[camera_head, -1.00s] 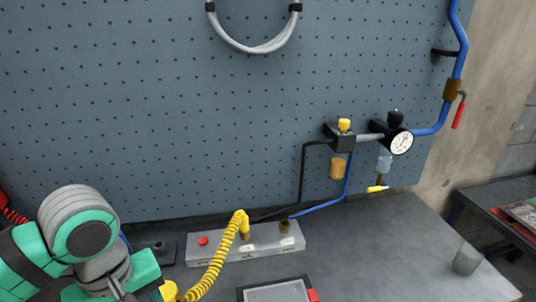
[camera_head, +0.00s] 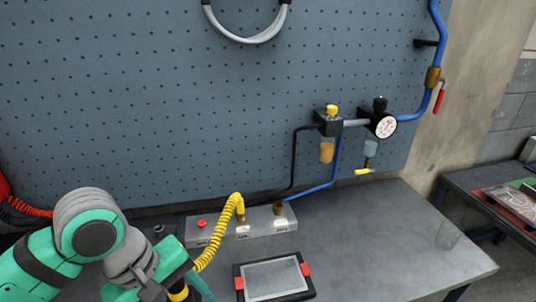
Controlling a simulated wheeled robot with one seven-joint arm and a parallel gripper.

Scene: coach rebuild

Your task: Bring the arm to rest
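My arm (camera_head: 100,235), green and grey, reaches in at the lower left of the head view over the workbench. Its end runs toward the bottom edge, and my gripper's fingertips are not clearly visible there. A yellow coiled hose (camera_head: 222,235) arches from the grey manifold block (camera_head: 258,226) down to a yellow and black part (camera_head: 178,293) beside the end of my arm. I cannot tell whether my gripper holds that part.
A framed tablet-like panel (camera_head: 273,279) with red corners lies on the bench (camera_head: 375,245). A regulator with gauge (camera_head: 386,126) hangs on the pegboard (camera_head: 200,100). The bench's middle right is mostly clear. A second table (camera_head: 480,180) stands right.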

